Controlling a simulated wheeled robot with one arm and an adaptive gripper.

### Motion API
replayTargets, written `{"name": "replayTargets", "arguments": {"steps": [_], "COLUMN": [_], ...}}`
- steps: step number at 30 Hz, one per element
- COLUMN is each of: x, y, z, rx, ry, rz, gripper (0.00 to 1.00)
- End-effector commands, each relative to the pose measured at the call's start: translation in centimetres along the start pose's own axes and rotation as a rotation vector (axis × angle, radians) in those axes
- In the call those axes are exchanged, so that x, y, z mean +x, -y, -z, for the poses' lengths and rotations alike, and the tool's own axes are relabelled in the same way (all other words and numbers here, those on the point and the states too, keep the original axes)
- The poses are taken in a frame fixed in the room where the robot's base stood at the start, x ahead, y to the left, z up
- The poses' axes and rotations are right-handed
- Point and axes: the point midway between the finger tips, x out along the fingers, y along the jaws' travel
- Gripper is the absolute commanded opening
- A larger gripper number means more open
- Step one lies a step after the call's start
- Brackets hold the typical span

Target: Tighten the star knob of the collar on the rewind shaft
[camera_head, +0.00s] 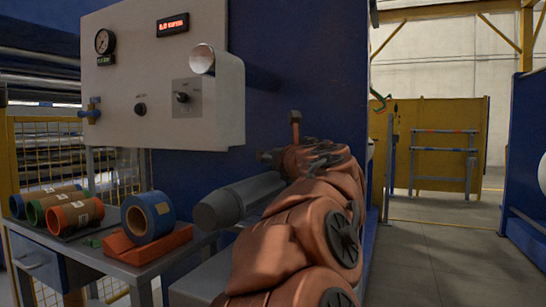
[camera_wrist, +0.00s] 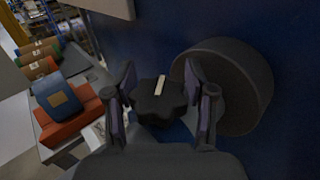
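The black star knob (camera_wrist: 158,104) with a pale bar on its face shows in the wrist view, between the two fingers of my gripper (camera_wrist: 160,84). The fingers stand apart on either side of the knob, and small gaps seem to show, though contact is hard to judge. A dark round part (camera_wrist: 238,85), probably the collar or shaft end, lies just right of the knob. In the head view a grey cylinder (camera_head: 240,200), probably the rewind shaft, lies left of my copper-coloured arm. There my gripper (camera_head: 290,155) is largely masked by the arm, and I cannot make out the knob.
A bench at the left holds several coloured rolls (camera_head: 64,208), a blue roll (camera_head: 148,216) and an orange block (camera_head: 118,245). A white control panel (camera_head: 150,75) with gauge and dials hangs above. A blue machine wall (camera_head: 300,75) stands close behind. Open floor (camera_head: 440,255) lies right.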

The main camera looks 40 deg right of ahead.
Motion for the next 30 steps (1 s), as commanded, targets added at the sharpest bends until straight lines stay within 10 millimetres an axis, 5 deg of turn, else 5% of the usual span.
{"name": "replayTargets", "arguments": {"steps": [21, 30], "x": [-9.5, -11.6], "y": [0.0, 0.1], "z": [-0.1, 0.1], "rx": [-0.001, 0.000], "ry": [0.002, 0.000], "rz": [0.003, 0.002], "gripper": [0.55, 0.55]}}
